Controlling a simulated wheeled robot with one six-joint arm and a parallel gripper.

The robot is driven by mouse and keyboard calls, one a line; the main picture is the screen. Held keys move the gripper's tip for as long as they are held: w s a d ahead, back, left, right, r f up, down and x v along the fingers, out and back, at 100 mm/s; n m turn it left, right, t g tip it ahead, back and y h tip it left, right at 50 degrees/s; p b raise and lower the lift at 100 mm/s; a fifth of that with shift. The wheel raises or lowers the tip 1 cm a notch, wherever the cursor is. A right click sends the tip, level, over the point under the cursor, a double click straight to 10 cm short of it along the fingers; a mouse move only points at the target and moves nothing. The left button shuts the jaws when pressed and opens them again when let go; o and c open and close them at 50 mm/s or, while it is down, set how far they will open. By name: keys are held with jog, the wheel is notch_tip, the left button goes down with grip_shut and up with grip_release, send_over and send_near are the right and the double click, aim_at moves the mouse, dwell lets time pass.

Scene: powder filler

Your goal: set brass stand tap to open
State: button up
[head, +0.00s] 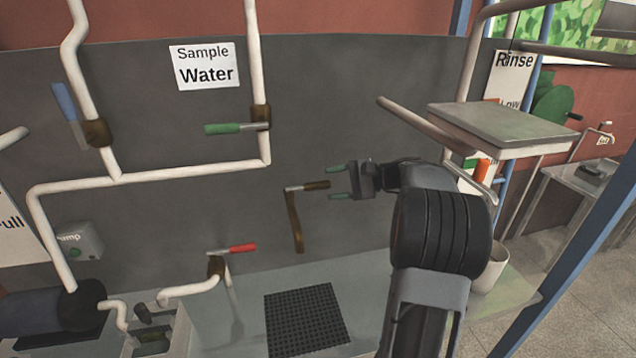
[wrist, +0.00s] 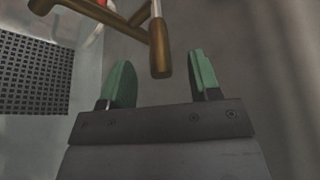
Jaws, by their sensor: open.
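The brass stand tap (head: 295,222) rises from the bench in front of the grey panel. Its lever, a metal shank with a brown grip (head: 317,185), points right, roughly level, toward my gripper (head: 333,182). My gripper is open, with its green fingertips one above the other just right of the grip's end. In the wrist view, the brown grip (wrist: 160,50) hangs from the top edge, and its end lies near the gap between the green fingers (wrist: 161,68). I cannot tell whether they touch. The brass body (wrist: 122,16) shows at the upper left.
A red-handled tap (head: 240,249) stands to the left, near a black perforated mat (head: 305,318). A green-handled valve (head: 222,128) is on the white pipe above, below the Sample Water sign (head: 206,65). A raised grey platform (head: 506,128) stands right of my arm.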

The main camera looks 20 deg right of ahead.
aim_at(330, 184)
jog(key=shift+p+x, duration=0.4)
jog(key=shift+x, duration=1.8)
grip_shut()
